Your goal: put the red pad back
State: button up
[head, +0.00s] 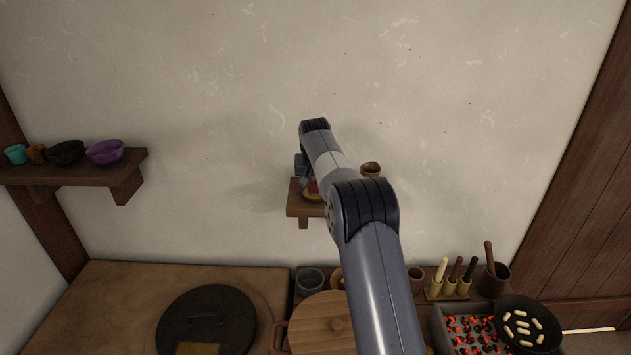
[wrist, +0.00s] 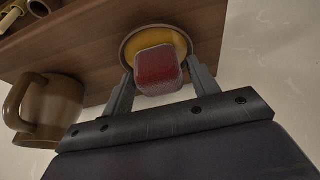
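The red pad (wrist: 158,72) is a small rounded red block in the wrist view. It sits in or just over a round yellow dish (wrist: 129,47) on a small wooden wall shelf (wrist: 85,50). My gripper (wrist: 160,72) has one finger on each side of the pad, with what looks like a narrow gap at each side. In the head view, a bit of the red pad (head: 313,187) shows beside my arm above the small shelf (head: 299,211). My arm hides most of the dish and the gripper there.
A brown mug (wrist: 52,105) stands on the same shelf, close to my gripper. The wall is right behind. Another shelf (head: 70,174) at left holds cups and bowls. Below are a wooden lid (head: 310,325), a coal brazier (head: 440,325) and a pan (head: 540,340).

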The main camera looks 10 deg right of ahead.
jog(key=shift+o, duration=0.7)
jog(key=shift+r, duration=0.3)
jog(key=d+b+v, duration=0.1)
jog(key=v, duration=1)
jog(key=shift+s+a+r+b, duration=0.2)
jog(key=shift+a+r+b, duration=0.15)
jog(key=shift+a, duration=0.15)
jog(key=shift+f, duration=0.1)
